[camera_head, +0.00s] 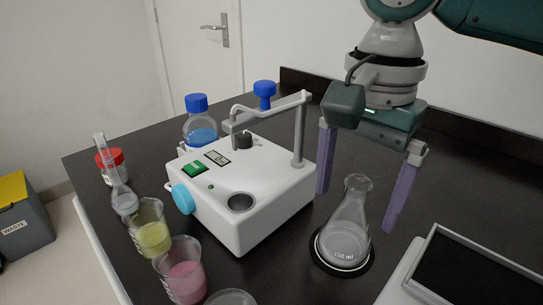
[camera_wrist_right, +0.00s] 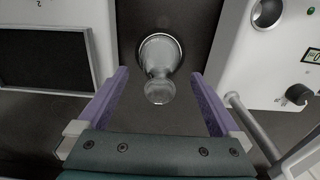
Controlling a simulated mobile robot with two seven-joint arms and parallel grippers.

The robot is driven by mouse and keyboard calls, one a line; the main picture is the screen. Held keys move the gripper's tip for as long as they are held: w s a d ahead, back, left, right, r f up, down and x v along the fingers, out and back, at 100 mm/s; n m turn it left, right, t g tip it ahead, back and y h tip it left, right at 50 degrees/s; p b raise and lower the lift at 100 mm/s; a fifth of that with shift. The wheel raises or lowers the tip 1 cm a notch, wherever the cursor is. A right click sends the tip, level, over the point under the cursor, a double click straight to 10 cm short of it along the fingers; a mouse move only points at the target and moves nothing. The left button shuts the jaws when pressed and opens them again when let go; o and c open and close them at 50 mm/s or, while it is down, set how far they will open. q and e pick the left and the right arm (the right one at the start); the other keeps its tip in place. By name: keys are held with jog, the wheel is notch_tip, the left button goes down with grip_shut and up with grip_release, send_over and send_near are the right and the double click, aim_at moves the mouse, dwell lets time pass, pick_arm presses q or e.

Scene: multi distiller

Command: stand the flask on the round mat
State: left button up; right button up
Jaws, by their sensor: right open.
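The clear glass flask (camera_head: 346,228), marked 150 ml and holding a pale grey liquid, stands upright on the dark round mat (camera_head: 371,258). Only the mat's rim shows around the flask's base. My right gripper (camera_head: 355,211) is open and points down, with one purple finger on each side of the flask's neck, apart from the glass. In the right wrist view the flask (camera_wrist_right: 160,65) shows between and ahead of the open fingers, with its mouth toward the camera. My left gripper is not in view.
A white distiller machine (camera_head: 240,185) with a bent arm stands left of the flask. A blue-capped bottle (camera_head: 200,130) is behind it. Yellow (camera_head: 150,230) and pink (camera_head: 183,272) beakers stand at the left. A dark-screened device (camera_head: 475,270) lies at the right front. The table behind the flask is clear.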

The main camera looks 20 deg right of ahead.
notch_tip(320, 180, up, 8)
jog(key=shift+f+p, duration=0.15)
jog(key=shift+p, duration=0.45)
dwell(0.8)
